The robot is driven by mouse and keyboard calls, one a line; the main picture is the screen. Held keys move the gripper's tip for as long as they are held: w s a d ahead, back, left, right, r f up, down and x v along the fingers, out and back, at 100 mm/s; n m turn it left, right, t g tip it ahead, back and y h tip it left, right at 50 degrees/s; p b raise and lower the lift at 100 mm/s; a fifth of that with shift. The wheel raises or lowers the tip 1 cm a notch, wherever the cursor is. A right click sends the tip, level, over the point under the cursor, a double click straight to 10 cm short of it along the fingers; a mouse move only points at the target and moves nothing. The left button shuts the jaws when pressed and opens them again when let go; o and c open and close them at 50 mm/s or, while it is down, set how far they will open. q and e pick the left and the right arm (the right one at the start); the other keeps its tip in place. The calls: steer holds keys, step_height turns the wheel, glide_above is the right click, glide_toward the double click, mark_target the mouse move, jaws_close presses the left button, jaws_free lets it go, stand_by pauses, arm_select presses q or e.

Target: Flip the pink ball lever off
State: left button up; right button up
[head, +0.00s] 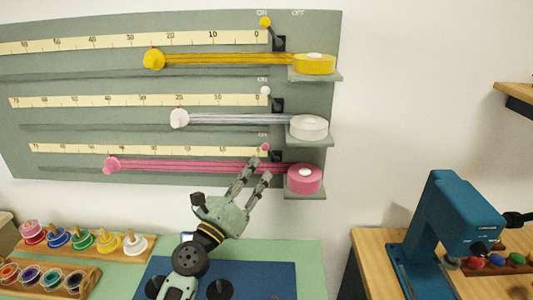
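The pink ball lever (265,147) is on the lowest row of the grey-green wall panel (170,135). Its small pink ball is at the left, just below the ON label, with a dark lever mount to its right. A pink spool (305,179) sits on a small shelf to the lower right, with pink ribbon running left to a pink knob (112,165). My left gripper (258,169) is open and empty, its two fingers pointing up and right just below the lever. They overlap the pink ribbon in the picture; contact cannot be told. My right gripper is out of view.
Yellow and white rows with similar ball levers (265,22) (265,91) are above. A blue press (447,225) stands on the right wooden table. Colored spools and a wooden rack (45,284) are at the lower left. A blue mat (270,279) lies below.

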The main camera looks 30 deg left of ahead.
mark_target(268, 151)
arm_select(q)
steer(key=p+x, duration=0.1)
steer(key=x, duration=0.4)
steer(key=shift+w+d+r, duration=0.1)
steer(key=shift+w+r, duration=0.05)
steer(key=shift+r, duration=0.05)
steer(key=shift+w+p, duration=0.3)
steer(key=shift+w, duration=0.2)
steer(key=shift+r, duration=0.1)
jaws_close()
